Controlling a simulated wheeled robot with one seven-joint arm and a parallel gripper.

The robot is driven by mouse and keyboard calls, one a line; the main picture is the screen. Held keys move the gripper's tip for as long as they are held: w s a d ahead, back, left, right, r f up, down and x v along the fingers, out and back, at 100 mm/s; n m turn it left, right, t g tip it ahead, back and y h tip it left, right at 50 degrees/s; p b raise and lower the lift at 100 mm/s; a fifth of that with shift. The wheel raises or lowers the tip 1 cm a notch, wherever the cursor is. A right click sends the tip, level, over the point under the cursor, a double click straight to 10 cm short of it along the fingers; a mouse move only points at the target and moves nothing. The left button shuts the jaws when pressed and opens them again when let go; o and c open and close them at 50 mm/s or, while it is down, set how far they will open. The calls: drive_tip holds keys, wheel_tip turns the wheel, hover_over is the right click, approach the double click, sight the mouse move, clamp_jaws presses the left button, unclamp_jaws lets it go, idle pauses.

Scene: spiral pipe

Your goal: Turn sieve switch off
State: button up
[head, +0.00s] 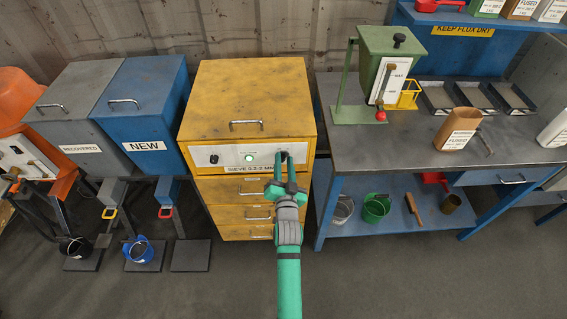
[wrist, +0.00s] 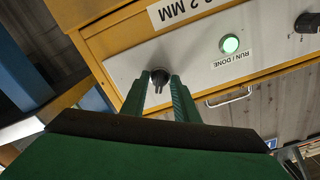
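The yellow sieve cabinet (head: 249,95) stands in the middle of the head view, with a pale front panel marked SIEVE 0.2-2 MM. A round green RUN / DONE light (head: 249,156) is lit on the panel and also shows in the wrist view (wrist: 230,44). A black knob (wrist: 160,76) sits at the panel's right end in the head view, mostly hidden there by my gripper. My gripper (head: 284,156) is at this knob. In the wrist view its fingers are apart, one on each side of the knob; whether they touch it is unclear.
Another black knob (head: 214,158) is at the panel's left end. Drawers with handles lie below the panel. A blue NEW bin (head: 145,95) stands to the left, and a grey workbench (head: 400,148) with a green hopper (head: 390,60) to the right.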

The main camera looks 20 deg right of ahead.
clamp_jaws()
drive_tip(key=n, duration=1.1)
drive_tip(key=shift+n, duration=0.4)
idle(0.5)
unclamp_jaws()
